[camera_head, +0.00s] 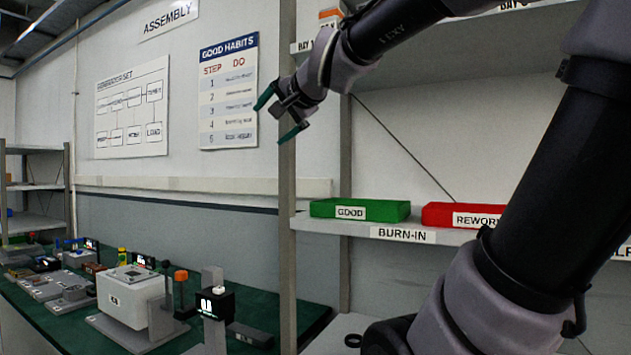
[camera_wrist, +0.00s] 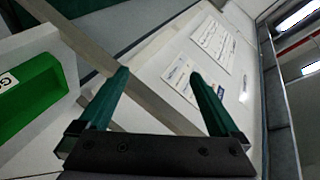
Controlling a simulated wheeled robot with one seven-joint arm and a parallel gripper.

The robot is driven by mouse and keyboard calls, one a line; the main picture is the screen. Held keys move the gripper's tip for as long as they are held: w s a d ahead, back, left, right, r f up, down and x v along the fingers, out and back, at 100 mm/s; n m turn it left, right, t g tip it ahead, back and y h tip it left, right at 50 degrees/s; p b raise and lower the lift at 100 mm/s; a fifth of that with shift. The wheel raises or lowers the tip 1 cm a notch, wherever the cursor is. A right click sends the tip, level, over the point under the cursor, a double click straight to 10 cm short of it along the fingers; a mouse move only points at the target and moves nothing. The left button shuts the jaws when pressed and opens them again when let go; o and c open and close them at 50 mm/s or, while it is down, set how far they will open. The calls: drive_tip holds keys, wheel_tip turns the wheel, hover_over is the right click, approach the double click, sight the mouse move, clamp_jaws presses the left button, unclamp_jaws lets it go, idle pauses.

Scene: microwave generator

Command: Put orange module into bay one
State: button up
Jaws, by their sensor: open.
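My gripper (camera_head: 268,126) is raised in front of the wall, left of the shelf post, with its two green fingers spread and nothing between them. The wrist view shows the same open, empty fingers (camera_wrist: 159,73). A small orange-and-white item (camera_head: 330,17) sits on the upper shelf behind my arm, partly cut off by the picture's top edge. I cannot tell which, if either, is the orange module. Bay labels (camera_head: 303,46) on the upper shelf edge are partly hidden or cropped, so bay one is not clear.
A green GOOD tray (camera_head: 360,209) and a red REWORK tray (camera_head: 465,215) stand on the BURN-IN shelf (camera_head: 402,234). The green bench (camera_head: 250,308) holds a white box (camera_head: 130,298), a black display unit (camera_head: 214,303) and several small parts. The grey shelf post (camera_head: 287,210) is close to my gripper.

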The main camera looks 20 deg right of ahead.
drive_tip(key=s+d+f+n+g, duration=0.2)
drive_tip(key=s+f, duration=0.4)
drive_tip(key=f, duration=0.4)
drive_tip(key=s+d+f+n+g, duration=0.2)
drive_tip(key=s+f+g, duration=0.3)
drive_tip(key=f, duration=0.5)
drive_tip(key=shift+s+d+f+n+g+h, duration=0.3)
drive_tip(key=shift+s+n+h, duration=0.1)
drive_tip(key=shift+s+n, duration=0.3)
drive_tip(key=shift+w+r, duration=0.1)
